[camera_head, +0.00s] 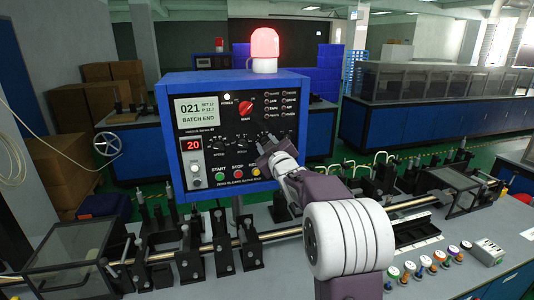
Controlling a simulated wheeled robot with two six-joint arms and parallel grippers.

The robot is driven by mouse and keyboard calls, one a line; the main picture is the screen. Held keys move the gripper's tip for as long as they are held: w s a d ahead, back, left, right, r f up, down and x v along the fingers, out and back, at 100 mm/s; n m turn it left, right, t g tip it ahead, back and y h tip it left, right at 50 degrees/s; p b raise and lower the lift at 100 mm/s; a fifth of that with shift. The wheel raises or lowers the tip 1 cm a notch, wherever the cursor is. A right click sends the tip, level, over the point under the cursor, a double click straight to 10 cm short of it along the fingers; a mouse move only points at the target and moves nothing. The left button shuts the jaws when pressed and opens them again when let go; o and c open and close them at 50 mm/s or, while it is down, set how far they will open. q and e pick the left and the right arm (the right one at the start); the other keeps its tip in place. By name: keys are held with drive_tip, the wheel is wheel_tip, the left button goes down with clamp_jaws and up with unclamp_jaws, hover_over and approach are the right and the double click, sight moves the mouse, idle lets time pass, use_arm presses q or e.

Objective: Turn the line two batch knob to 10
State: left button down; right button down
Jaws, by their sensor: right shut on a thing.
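The blue control box (163,104) stands at the middle of the bench, with a black front panel. Its grey screen (196,111) reads 021 and BATCH END. A red digital display (190,144) reads 20. My right gripper (267,147) is at the right part of the panel, shut on a small dark knob at the right of the knob row. The gripper mostly hides this knob, and I cannot read its label or setting. Two other small black knobs, a left one (218,144) and a middle one (243,141), sit to its left. My left gripper is not in view.
A red main knob (246,110) sits above the row. Green (220,177) and red (238,174) buttons lie below it, close to my gripper. A red beacon (264,46) glows on top. Colored spools (422,261) stand on the bench at right.

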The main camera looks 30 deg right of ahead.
drive_tip(key=shift+a+f+n+b, duration=0.1)
drive_tip(key=shift+f+n+b, duration=0.05)
drive_tip(key=shift+n+b, duration=3.2)
drive_tip(key=shift+n+p, duration=0.4)
drive_tip(key=shift+n, duration=0.35)
drive_tip(key=c, duration=1)
unclamp_jaws()
drive_tip(key=b+v, duration=0.1)
drive_tip(key=v, duration=0.8)
